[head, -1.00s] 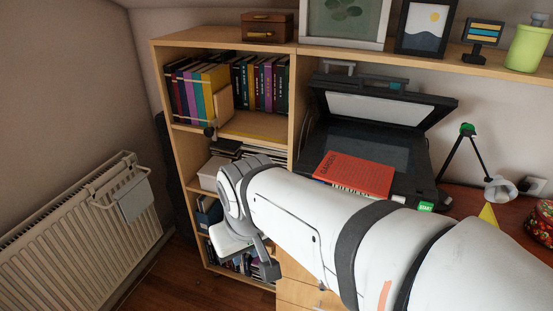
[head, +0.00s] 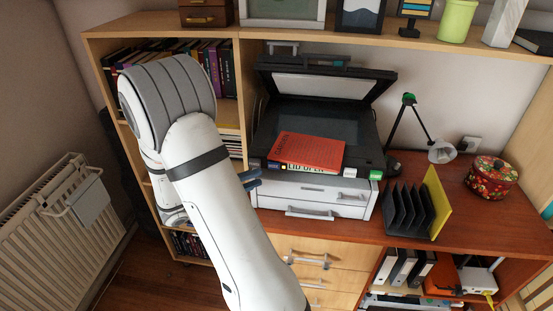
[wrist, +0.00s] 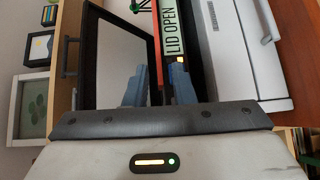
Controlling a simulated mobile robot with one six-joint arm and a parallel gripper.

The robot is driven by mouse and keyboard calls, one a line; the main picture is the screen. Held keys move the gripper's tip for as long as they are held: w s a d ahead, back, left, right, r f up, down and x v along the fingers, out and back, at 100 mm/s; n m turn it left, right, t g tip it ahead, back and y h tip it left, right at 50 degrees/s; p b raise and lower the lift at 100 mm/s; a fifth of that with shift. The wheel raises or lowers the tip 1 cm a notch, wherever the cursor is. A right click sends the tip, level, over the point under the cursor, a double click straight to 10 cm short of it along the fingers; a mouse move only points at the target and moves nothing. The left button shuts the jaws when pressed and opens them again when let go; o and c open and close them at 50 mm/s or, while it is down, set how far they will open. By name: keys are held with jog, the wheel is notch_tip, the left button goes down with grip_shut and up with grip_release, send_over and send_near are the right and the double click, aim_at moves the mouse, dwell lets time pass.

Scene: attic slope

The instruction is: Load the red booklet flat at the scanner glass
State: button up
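The red booklet (head: 305,150) lies on the front part of the scanner (head: 358,150), partly over the front ledge with the "LID OPEN" label. The scanner lid (head: 325,85) is propped open, and dark glass (head: 325,118) shows behind the booklet. My gripper (head: 251,181) is just left of the booklet's front left corner and looks apart from it. In the wrist view my gripper (wrist: 157,88) has its two bluish fingers spread, with the booklet's thin red edge (wrist: 157,45) ahead in line with the gap. My arm hides part of the bookshelf.
Below the scanner is a white drawer unit (head: 315,193). To the right stand a black desk lamp (head: 407,120), a black and yellow file sorter (head: 415,210) and a floral tin (head: 490,177). A bookshelf (head: 160,28) stands left. The desk front right is clear.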

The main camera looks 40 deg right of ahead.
jog(key=d+p, duration=0.1)
jog(key=d, duration=0.9)
jog(key=shift+w+f+t+h+p, duration=0.25)
jog(key=shift+w+t+h+p, duration=0.05)
jog(key=shift+t+h+p, duration=0.1)
jog(key=c, duration=0.5)
jog(key=shift+s+f, duration=0.1)
jog(key=shift+f, duration=0.05)
dwell(0.4)
jog(key=a+r, duration=0.4)
jog(key=a, duration=0.3)
jog(key=w+a+r, duration=0.1)
jog(key=a+r, duration=0.2)
jog(key=a, duration=0.3)
jog(key=shift+w+a+r, duration=0.15)
jog(key=shift+a+r, duration=0.25)
